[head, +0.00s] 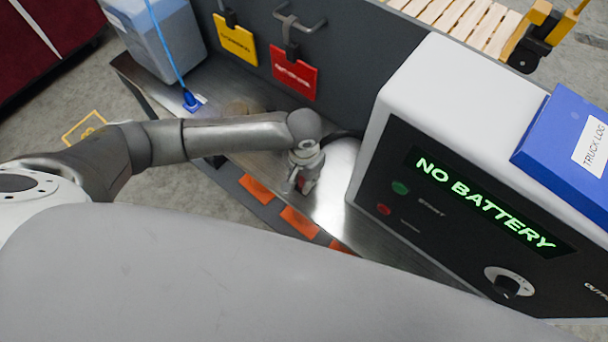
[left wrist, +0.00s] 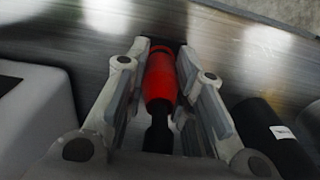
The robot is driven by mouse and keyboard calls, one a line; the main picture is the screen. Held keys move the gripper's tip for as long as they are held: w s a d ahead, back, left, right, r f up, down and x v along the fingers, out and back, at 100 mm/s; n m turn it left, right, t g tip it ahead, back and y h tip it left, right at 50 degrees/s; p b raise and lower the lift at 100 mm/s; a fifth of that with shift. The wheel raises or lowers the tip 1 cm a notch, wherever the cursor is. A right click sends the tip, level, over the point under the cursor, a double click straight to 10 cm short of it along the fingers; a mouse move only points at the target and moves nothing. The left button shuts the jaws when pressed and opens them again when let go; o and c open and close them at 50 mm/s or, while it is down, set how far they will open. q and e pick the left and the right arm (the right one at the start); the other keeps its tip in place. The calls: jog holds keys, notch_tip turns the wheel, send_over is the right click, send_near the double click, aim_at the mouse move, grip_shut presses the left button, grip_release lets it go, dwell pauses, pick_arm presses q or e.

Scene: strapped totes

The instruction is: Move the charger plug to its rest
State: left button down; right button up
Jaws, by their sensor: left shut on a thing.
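My left gripper (head: 301,186) is low over the metal bench, just left of the charger box. In the left wrist view the left gripper (left wrist: 161,100) has its fingers on both sides of the charger plug (left wrist: 159,75), a red body with a black cable end toward the wrist. I cannot make out the rest. My right gripper is not in view.
The charger box (head: 430,85) reads "NO BATTERY" and carries a blue truck log binder (head: 560,130). A dark labelled cylinder (left wrist: 270,137) lies close to the gripper. Yellow (head: 235,40) and red (head: 294,72) tags hang behind; a grey tote (head: 155,40) stands at left.

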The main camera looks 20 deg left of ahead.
pick_arm(q)
jog(key=shift+f, duration=0.55)
dwell(0.4)
jog(key=c, duration=1.1)
grip_release()
jog(key=shift+c, duration=0.2)
notch_tip(320, 180, up, 12)
